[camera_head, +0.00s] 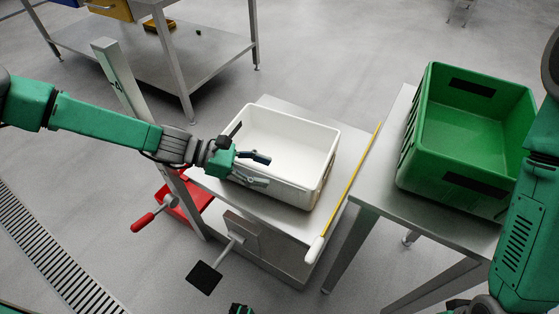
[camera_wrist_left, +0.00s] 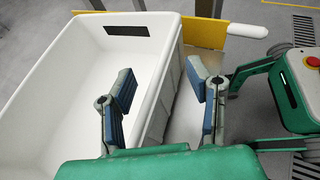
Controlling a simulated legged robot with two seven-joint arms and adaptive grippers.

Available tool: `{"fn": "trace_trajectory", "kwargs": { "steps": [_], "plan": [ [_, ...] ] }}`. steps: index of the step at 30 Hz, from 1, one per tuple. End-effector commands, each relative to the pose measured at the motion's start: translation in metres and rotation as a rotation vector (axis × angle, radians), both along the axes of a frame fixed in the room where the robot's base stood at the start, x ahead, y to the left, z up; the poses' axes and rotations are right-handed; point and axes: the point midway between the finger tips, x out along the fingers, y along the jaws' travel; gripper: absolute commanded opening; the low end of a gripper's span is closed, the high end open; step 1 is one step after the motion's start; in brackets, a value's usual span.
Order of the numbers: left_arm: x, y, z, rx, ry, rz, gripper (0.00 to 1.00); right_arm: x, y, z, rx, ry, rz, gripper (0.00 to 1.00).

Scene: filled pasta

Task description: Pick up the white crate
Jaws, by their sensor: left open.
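The white crate (camera_head: 288,140) is empty and stands upright on a small metal platform (camera_head: 342,150) in the head view. It fills the left of the left wrist view (camera_wrist_left: 60,90). My left gripper (camera_head: 267,170) reaches in from the left to the crate's near side. In the left wrist view my left gripper (camera_wrist_left: 160,78) is open, with one finger over the crate's inside and the other outside, the crate's wall lying between them. I cannot tell whether the fingers touch the wall. My right arm shows at the right edge, but its gripper is out of view.
A green crate (camera_head: 465,125) stands on a metal table (camera_head: 385,190) to the right. A yellow bar with a white handle (camera_head: 316,248) runs beside the platform. A grey post (camera_head: 125,85) and a red part with a handle (camera_head: 185,205) are at the left. A shelf table stands behind.

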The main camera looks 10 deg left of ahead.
Motion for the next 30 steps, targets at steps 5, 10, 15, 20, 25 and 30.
{"fn": "trace_trajectory", "kwargs": {
  "steps": [5, 10, 15, 20, 25, 30],
  "plan": [
    [0.004, -0.02, -0.018, -0.004, 0.002, -0.001, 0.45, 0.0, 0.0, -0.013, 0.0, -0.001, 0.0, 0.4],
    [0.007, -0.034, -0.022, -0.003, 0.001, 0.002, 0.45, 0.0, 0.001, -0.016, 0.001, -0.001, 0.001, 0.4],
    [0.007, -0.036, -0.021, 0.002, 0.002, 0.002, 0.45, 0.0, 0.001, -0.015, 0.001, -0.001, 0.001, 0.4],
    [0.007, -0.037, -0.021, 0.003, 0.002, 0.001, 0.0, 0.0, 0.0, -0.015, 0.0, -0.001, 0.001, 0.4],
    [0.007, -0.035, -0.02, -0.002, -0.002, 0.001, 0.0, 0.0, 0.0, -0.015, 0.0, -0.001, 0.0, 0.4],
    [0.008, -0.034, -0.02, -0.002, 0.0, 0.002, 0.0, 0.0, 0.0, -0.015, 0.0, -0.001, 0.001, 0.4]
  ]
}}
